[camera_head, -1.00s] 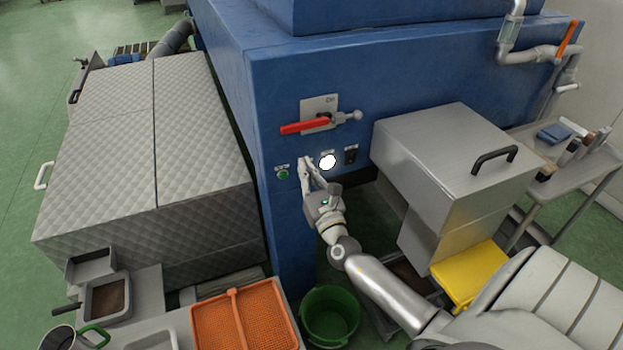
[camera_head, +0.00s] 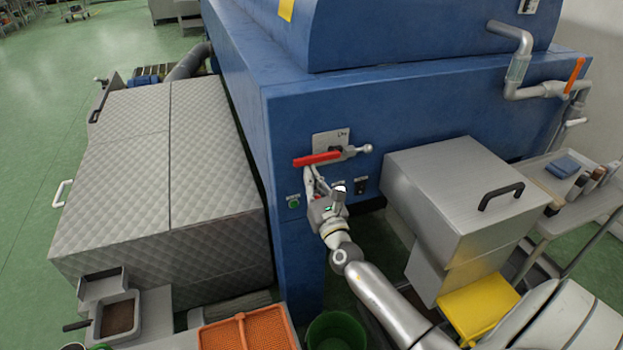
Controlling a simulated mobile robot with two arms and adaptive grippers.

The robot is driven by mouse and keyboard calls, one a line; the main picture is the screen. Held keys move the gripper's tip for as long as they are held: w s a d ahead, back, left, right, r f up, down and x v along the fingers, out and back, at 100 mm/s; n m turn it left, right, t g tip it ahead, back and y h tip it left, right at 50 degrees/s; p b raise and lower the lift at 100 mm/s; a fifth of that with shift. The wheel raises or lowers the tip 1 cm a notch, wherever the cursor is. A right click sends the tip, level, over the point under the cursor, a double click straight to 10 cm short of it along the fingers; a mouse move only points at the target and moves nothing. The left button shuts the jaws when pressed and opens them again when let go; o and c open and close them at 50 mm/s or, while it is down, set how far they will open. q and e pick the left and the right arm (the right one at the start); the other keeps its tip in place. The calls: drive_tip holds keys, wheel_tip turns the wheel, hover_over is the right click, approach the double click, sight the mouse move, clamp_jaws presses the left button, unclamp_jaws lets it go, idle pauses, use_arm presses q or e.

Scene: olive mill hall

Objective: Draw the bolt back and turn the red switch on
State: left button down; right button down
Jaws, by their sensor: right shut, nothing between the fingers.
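The red switch (camera_head: 316,159) is a long red handle, lying nearly level on a pale plate (camera_head: 331,138) on the front of the blue machine. The bolt (camera_head: 358,150) is a grey rod with a round knob, just right of the handle's hub. My right gripper (camera_head: 311,172) is shut and empty. Its fingertips are just below the red handle, close to it; I cannot tell whether they touch. My left gripper is not in view.
A green button (camera_head: 294,201) and a black switch (camera_head: 361,185) sit below on the blue machine (camera_head: 420,107). A steel box with a black handle (camera_head: 455,190) juts out at the right. A quilted grey cover (camera_head: 160,190) stands at the left. An orange crate (camera_head: 247,334) and a green bucket (camera_head: 336,334) are below.

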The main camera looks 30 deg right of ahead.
drive_tip(key=shift+a+r+m, duration=0.15)
drive_tip(key=shift+r+m, duration=0.1)
drive_tip(key=shift+m, duration=0.25)
